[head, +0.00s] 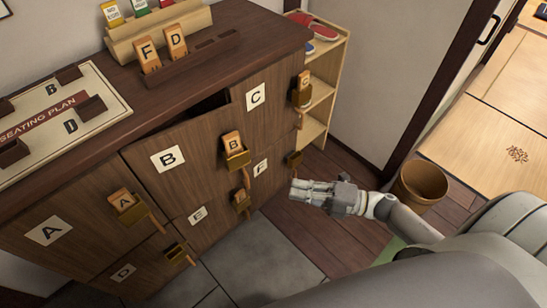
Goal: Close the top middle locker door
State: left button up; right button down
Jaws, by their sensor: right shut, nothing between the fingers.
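The top middle locker door, labelled B (195,165), stands ajar. A dark gap (208,105) shows along its upper edge toward the right. A wooden B tag (233,141) sits in the holder on this door. My right gripper (294,189) is shut and empty. In the picture it is to the right of door B and below door C, apart from door B. My left gripper is not in view.
Doors A (75,222) and C (262,105) flank door B and look shut. Tag holders jut from the doors. A shoe shelf (322,90) and a round bin (420,184) stand to the right. Grey floor tiles (262,250) in front of the lockers are clear.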

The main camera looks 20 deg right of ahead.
send_near(237, 167)
jog(key=a, duration=0.3)
pick_arm(q)
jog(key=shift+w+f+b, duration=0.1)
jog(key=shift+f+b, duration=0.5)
jog(key=shift+b, duration=0.05)
pick_arm(e)
jog(key=w, duration=0.2)
jog(key=shift+w+a+f, duration=0.15)
jog(key=shift+w+a, duration=0.1)
jog(key=shift+w, duration=0.15)
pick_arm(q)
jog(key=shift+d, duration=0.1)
